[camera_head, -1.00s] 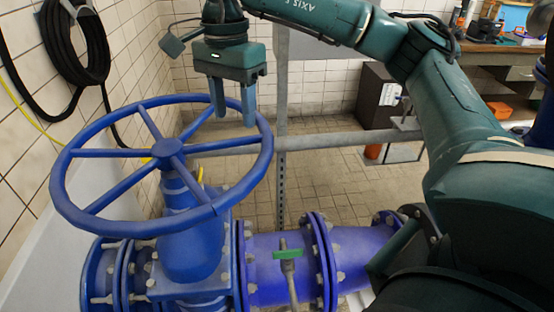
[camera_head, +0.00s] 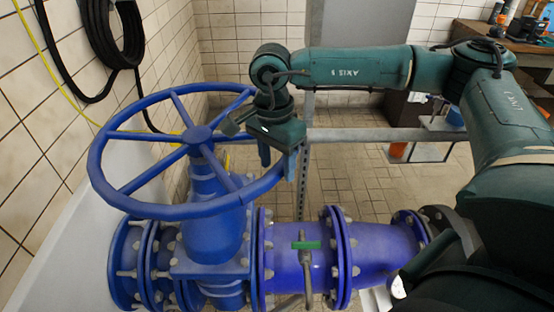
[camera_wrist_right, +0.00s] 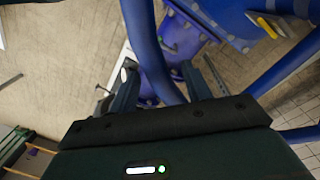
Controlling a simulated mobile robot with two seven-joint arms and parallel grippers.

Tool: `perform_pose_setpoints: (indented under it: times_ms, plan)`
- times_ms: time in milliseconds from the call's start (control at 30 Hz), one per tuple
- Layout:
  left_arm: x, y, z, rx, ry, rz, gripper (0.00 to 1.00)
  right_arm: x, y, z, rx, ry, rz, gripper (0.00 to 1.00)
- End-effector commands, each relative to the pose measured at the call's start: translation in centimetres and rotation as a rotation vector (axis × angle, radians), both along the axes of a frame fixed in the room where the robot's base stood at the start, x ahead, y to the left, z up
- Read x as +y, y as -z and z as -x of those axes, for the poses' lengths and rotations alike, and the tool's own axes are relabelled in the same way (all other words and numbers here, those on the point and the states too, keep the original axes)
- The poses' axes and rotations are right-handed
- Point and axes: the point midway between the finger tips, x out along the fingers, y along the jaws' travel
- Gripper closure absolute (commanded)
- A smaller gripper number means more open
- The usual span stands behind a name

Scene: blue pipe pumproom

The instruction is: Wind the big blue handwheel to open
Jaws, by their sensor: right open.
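The big blue handwheel (camera_head: 197,140) sits at the left of the head view, on top of a blue valve body (camera_head: 212,225). Its spokes and most of its rim show. My right gripper (camera_head: 277,170) points down at the right side of the rim. In the right wrist view the blue rim (camera_wrist_right: 150,55) passes between the two spread fingers of this gripper (camera_wrist_right: 167,75). The fingers are open, and I cannot tell whether either touches the rim. The gripper hides a small part of the rim in the head view. My left gripper is not in view.
A grey rail (camera_head: 385,134) and post stand behind the gripper. A black hose (camera_head: 115,40) hangs on the tiled wall at left.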

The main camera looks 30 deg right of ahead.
Motion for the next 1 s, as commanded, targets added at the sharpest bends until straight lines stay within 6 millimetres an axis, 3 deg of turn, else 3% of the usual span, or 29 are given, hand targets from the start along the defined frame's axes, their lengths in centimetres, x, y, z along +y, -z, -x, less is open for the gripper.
perform_pose_setpoints:
  times_ms: [333,900,1000]
  plan:
    - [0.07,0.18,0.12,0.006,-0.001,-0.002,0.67,-0.03,0.46,0.04,0.0,0.0,0.0,0.51]
    - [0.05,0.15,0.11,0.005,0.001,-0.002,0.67,-0.03,0.41,0.03,0.0,0.0,0.0,0.98]
    - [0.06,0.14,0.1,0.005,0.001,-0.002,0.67,-0.03,0.4,0.03,0.0,0.0,0.0,1.0]
